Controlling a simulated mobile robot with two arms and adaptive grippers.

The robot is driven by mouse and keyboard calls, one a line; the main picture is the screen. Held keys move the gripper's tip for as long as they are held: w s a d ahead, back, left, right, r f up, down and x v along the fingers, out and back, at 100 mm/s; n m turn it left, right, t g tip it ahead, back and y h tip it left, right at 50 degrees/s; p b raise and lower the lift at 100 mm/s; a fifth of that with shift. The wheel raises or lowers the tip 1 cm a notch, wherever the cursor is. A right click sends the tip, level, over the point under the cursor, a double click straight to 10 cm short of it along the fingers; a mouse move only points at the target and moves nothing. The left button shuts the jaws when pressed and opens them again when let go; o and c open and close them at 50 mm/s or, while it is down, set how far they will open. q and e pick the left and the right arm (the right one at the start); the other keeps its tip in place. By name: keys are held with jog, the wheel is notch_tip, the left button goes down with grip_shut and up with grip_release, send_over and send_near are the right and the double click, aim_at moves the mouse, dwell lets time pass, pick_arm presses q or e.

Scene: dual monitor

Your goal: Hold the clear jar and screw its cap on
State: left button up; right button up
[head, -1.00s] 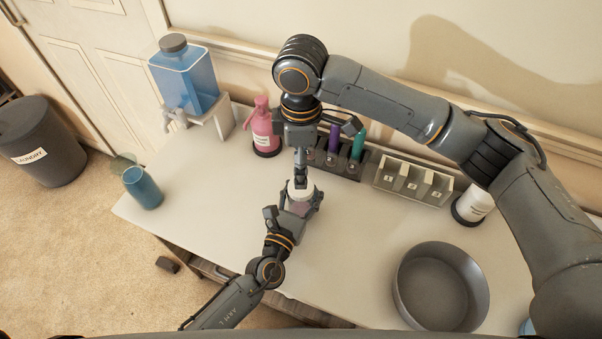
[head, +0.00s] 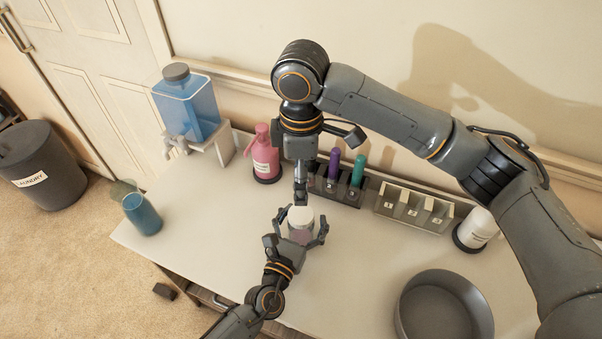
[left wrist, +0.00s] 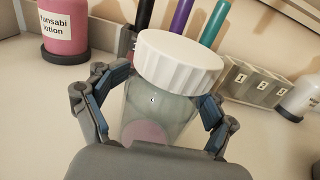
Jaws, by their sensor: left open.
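The clear jar (head: 300,236) stands upright on the table, with something pinkish low inside it. It is large in the left wrist view (left wrist: 160,112). Its white ribbed cap (left wrist: 180,62) sits on the jar's mouth; how tight it is cannot be told. In the head view the cap (head: 300,215) shows from above. My left gripper (head: 305,233) is open, with its fingers spread on either side of the jar. My right gripper (head: 301,198) points down just above and behind the cap. Its fingers are seen edge-on, so their opening is unclear.
A pink lotion bottle (head: 263,158), a pen rack (head: 340,190) and a numbered holder (head: 412,208) stand behind the jar. A blue dispenser (head: 187,108) and a blue cup (head: 142,215) are left. A grey bowl (head: 445,310) is front right. The table left of the jar is clear.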

pick_arm(q)
jog(key=v, duration=1.2)
dwell(0.4)
